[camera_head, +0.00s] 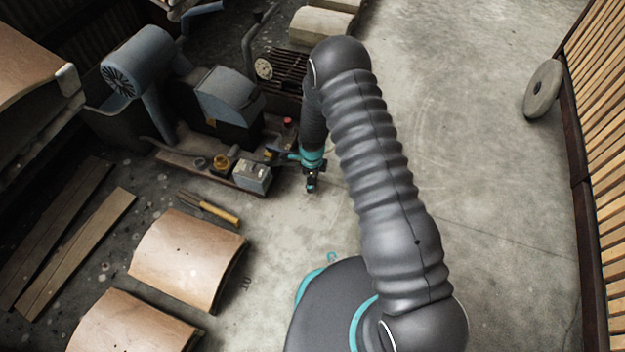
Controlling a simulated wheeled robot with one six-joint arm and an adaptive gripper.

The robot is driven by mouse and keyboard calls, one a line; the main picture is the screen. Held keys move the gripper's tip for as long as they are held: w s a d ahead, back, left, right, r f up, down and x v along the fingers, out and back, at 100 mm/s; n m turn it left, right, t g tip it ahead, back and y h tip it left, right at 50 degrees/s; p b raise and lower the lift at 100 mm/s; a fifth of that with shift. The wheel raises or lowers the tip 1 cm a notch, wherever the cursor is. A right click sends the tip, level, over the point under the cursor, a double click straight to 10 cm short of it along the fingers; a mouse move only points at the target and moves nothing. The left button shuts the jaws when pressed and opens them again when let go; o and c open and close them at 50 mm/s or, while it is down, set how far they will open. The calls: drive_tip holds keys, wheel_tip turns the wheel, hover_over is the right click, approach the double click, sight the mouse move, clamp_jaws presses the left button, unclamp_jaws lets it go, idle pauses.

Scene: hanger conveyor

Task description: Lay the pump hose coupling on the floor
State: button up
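My gripper (311,184) points down over the concrete floor (300,222), just right of a low machine on a base plate (205,172). It is small and dark here, so I cannot tell whether its fingers are open or shut, or whether they hold anything. I cannot pick out the pump hose coupling for sure. Thin dark pipes or hoses run between these parts and toward my gripper.
A yellow-handled tool (209,208) lies near the base plate. Curved wooden pieces (187,258) and planks (75,250) lie at the left. A grey-blue machine (140,75) stands behind. A round disc (542,89) leans by the slatted wall (600,130). Floor at the right is clear.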

wheel_tip(320, 180, up, 12)
drive_tip(key=shift+r+p, duration=0.25)
drive_tip(key=shift+p, duration=0.5)
drive_tip(key=s+d+r+n+t, duration=0.1)
drive_tip(key=s+d+r+n, duration=0.15)
drive_tip(key=r, duration=0.75)
drive_tip(key=s+d+r+n+t, duration=0.15)
drive_tip(key=d+r+n, duration=0.25)
drive_tip(key=r, duration=0.6)
drive_tip(key=s+d+r+n, duration=0.3)
drive_tip(key=r, duration=0.8)
drive_tip(key=s+d+r+n+t, duration=0.1)
drive_tip(key=s+d+r+n, duration=0.1)
drive_tip(key=s, duration=0.5)
drive_tip(key=s+d+r+n+t, duration=0.1)
drive_tip(key=s+d+r+n, duration=0.1)
drive_tip(key=s+r+n, duration=0.3)
drive_tip(key=s+d+r+n+t, duration=0.1)
drive_tip(key=s+d+r+n, duration=0.2)
drive_tip(key=s, duration=0.6)
drive_tip(key=shift+s+r+n, duration=0.15)
drive_tip(key=shift+r+n, duration=0.2)
drive_tip(key=shift+r, duration=0.5)
